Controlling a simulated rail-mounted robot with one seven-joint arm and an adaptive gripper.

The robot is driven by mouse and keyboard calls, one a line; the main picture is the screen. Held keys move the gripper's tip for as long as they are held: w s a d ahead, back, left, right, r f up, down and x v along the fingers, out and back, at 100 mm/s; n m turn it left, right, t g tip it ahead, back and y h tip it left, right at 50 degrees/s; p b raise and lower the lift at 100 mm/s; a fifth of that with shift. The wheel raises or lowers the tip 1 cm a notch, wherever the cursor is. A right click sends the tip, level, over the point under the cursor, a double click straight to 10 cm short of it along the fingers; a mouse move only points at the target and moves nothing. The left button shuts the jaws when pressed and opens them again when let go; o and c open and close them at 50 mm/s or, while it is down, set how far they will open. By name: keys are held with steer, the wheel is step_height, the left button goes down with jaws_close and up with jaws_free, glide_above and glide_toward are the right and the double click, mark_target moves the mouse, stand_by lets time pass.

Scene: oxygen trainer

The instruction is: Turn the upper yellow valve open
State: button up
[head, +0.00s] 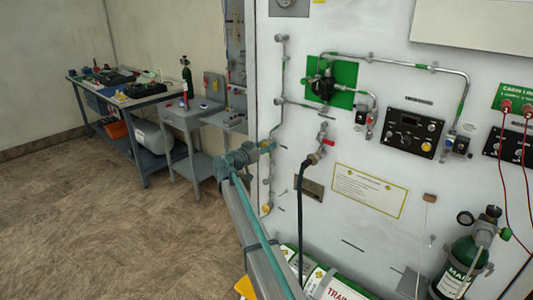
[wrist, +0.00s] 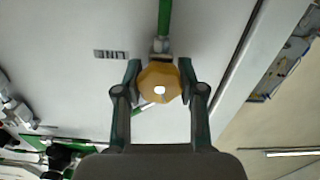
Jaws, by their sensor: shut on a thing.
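The upper yellow valve (wrist: 160,76) is a rounded knob on a pipe fitting. It fills the space between my fingertips in the wrist view. My gripper (wrist: 159,70) is shut on it, with one finger on each side. In the head view my gripper (head: 268,147) reaches the pipe at the left edge of the white panel and largely hides the upper valve. A lower yellow valve (head: 266,208) sits below it on the same edge.
The white panel (head: 385,150) carries pipes, a black regulator on a green plate (head: 322,88) and a black hose (head: 300,220). A green cylinder (head: 460,265) stands at lower right. Workbenches (head: 125,98) are at back left, with open floor before them.

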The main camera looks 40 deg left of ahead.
stand_by(0.3)
steer(key=o, duration=1.2)
steer(key=shift+c, duration=0.2)
steer(key=shift+s, duration=0.15)
steer(key=s, duration=1.1)
steer(key=shift+s+a, duration=0.15)
steer(key=shift+s, duration=0.2)
